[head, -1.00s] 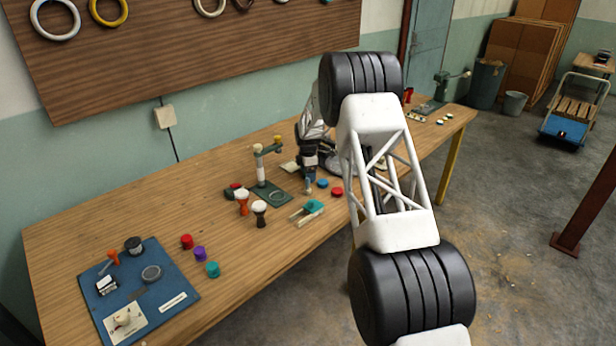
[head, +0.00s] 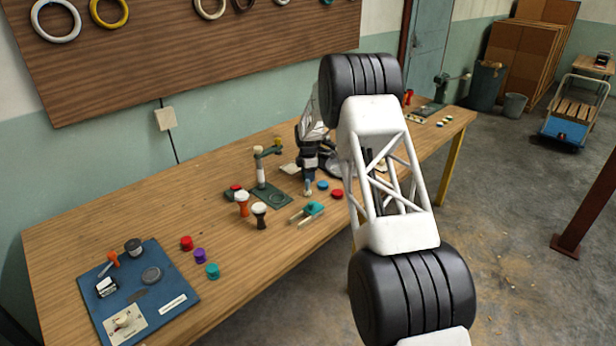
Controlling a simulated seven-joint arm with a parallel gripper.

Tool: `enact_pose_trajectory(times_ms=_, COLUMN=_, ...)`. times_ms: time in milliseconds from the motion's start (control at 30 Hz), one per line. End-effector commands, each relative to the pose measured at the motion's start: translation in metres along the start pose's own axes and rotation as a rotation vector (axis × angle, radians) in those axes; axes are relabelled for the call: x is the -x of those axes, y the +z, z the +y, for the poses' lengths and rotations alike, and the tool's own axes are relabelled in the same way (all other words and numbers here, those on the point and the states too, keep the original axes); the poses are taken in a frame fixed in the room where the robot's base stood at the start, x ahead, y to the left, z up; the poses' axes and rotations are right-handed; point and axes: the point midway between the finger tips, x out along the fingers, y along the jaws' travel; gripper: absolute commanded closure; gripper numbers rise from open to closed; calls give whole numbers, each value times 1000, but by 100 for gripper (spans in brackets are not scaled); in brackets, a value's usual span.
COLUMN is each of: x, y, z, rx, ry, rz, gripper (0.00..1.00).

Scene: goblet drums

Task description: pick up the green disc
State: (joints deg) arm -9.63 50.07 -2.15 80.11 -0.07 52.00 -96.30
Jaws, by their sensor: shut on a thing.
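My gripper (head: 308,186) points down over the middle of the table, left of the big white link of my arm. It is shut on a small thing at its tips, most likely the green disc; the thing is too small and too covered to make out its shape. A blue disc (head: 322,184) and a red disc (head: 337,193) lie on the table just to the right of the tips. A teal round piece (head: 314,208) with two pale prongs lies just in front.
A green stand (head: 262,172) and two goblet drums (head: 242,203) (head: 260,214) stand left of my gripper. Red, purple and teal pieces (head: 200,255) line up beside a blue board (head: 150,285).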

Motion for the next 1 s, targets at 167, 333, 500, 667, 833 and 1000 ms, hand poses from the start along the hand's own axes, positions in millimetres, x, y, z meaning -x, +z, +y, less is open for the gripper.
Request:
enact_pose_trajectory(times_ms=167, x=10, y=0, z=0, rx=0, ry=2, rz=0, gripper=76)
enact_pose_trajectory(times_ms=333, x=28, y=0, z=1, rx=0, ry=3, rz=0, gripper=76)
enact_pose_trajectory(times_ms=500, x=53, y=0, z=0, rx=0, ry=2, rz=0, gripper=76)
enact_pose_trajectory(times_ms=667, x=76, y=0, z=0, rx=0, ry=1, rz=1, gripper=76)
enact_pose_trajectory(times_ms=833, x=93, y=0, z=0, rx=0, ry=1, rz=1, gripper=76)
enact_pose_trajectory(times_ms=1000, x=99, y=0, z=0, rx=0, ry=0, rz=1, gripper=76)
